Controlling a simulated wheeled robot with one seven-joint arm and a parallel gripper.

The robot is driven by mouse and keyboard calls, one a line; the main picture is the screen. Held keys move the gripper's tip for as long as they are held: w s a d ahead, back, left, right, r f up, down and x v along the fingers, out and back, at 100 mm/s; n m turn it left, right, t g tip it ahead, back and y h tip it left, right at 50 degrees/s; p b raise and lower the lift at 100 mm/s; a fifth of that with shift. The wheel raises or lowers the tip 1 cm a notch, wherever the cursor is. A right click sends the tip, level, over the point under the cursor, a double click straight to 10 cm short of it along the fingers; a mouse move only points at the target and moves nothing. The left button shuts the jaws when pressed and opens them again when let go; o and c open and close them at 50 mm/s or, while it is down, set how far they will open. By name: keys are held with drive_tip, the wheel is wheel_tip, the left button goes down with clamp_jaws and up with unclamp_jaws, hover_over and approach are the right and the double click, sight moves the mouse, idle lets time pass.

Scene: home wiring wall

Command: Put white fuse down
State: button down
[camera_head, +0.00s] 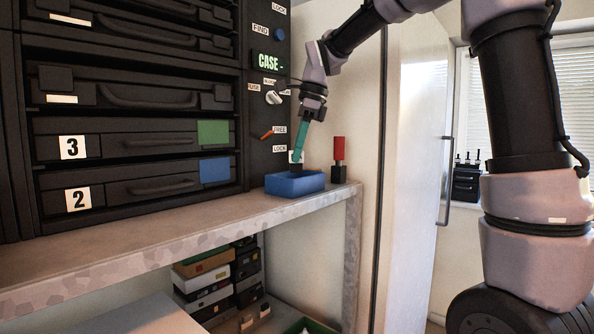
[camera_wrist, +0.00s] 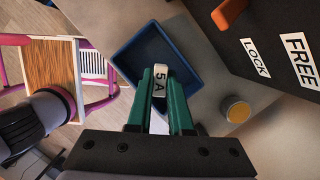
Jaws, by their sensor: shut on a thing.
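My gripper (camera_head: 297,158) points down over the blue tray (camera_head: 294,184) on the shelf in the head view. In the wrist view its green fingers (camera_wrist: 160,74) are shut on the white fuse (camera_wrist: 160,86), which is marked 5A. The blue tray (camera_wrist: 124,62) lies beyond the fingertips in that view, and its visible floor looks empty. In the head view the fuse is mostly hidden by the fingers. I cannot tell whether it touches the tray.
A red block on a dark base (camera_head: 339,158) stands right of the tray. The black case rack (camera_head: 135,140) rises at the left, with an orange lever (camera_head: 267,134) beside the FREE and LOCK labels. The shelf (camera_head: 150,225) is clear in front of the rack.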

sight(297, 167)
drive_tip(key=shift+f, duration=2.05)
drive_tip(key=shift+f, duration=0.1)
drive_tip(key=c, duration=0.8)
unclamp_jaws()
drive_tip(key=v, duration=1.2)
drive_tip(key=s+d+f+n+t, duration=0.2)
drive_tip(key=s+d+f+n, duration=0.1)
drive_tip(key=s+d+n, duration=0.1)
drive_tip(key=s+d+f+n+t, duration=0.2)
drive_tip(key=s+d+f+n, duration=0.2)
drive_tip(key=s, duration=0.4)
drive_tip(key=s+d+f+n+t+h, duration=0.1)
drive_tip(key=s+d+f+n+t, duration=0.2)
drive_tip(key=s+d+n, duration=0.3)
drive_tip(key=shift+d+f, duration=0.4)
drive_tip(key=shift+d, duration=0.3)
